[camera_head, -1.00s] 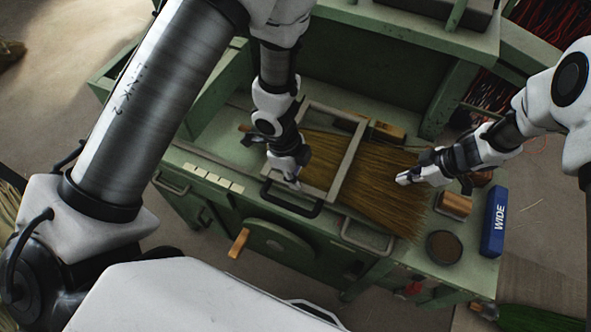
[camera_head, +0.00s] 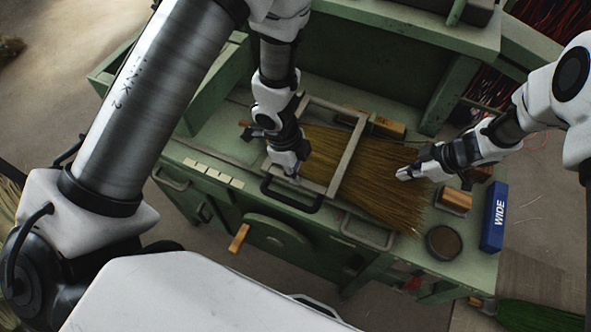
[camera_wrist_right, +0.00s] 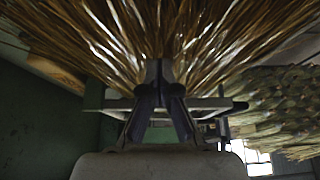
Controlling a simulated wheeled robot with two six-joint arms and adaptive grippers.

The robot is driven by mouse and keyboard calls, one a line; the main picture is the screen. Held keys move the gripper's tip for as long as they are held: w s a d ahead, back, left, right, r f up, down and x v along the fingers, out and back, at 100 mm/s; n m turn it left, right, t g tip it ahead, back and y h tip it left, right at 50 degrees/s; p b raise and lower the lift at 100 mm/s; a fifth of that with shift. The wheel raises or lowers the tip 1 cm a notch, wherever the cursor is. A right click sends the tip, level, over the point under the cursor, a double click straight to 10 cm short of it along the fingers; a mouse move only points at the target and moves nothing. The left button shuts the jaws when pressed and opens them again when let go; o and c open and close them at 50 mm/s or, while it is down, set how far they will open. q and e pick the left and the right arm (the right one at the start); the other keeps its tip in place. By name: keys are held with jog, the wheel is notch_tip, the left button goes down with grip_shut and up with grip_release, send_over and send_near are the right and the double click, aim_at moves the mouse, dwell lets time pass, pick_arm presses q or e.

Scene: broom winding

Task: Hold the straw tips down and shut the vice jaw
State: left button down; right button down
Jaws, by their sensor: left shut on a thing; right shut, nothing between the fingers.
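The straw (camera_head: 385,185) lies fanned out on the green bench, its tips spreading to the right. The vice jaw, a pale metal frame (camera_head: 347,160), lies across the straw. My left gripper (camera_head: 293,174) is shut at the frame's near left side, by a dark handle (camera_head: 290,197); the exact grip is hidden by the fingers. My right gripper (camera_head: 403,174) is shut and empty, with its fingertips on or just over the straw to the right of the frame. The right wrist view shows its closed fingers (camera_wrist_right: 160,75) against the straw (camera_wrist_right: 215,35).
A blue box marked WIDE (camera_head: 494,217), a round dark tin (camera_head: 443,243) and a wooden block (camera_head: 454,201) stand at the bench's right end. A wooden-handled crank wheel (camera_head: 275,232) is on the bench front. Green uprights (camera_head: 445,95) rise behind the straw.

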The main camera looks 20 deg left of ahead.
pick_arm(q)
jog(key=shift+f, duration=0.1)
pick_arm(e)
jog(key=shift+s+f, duration=0.1)
pick_arm(q)
jog(key=shift+f, duration=0.4)
jog(key=shift+r, duration=0.1)
dwell(0.6)
jog(key=shift+r, duration=2.9)
jog(key=shift+r, duration=0.1)
notch_tip(320, 180, up, 12)
jog(key=a, duration=0.2)
jog(key=shift+a+f, duration=0.2)
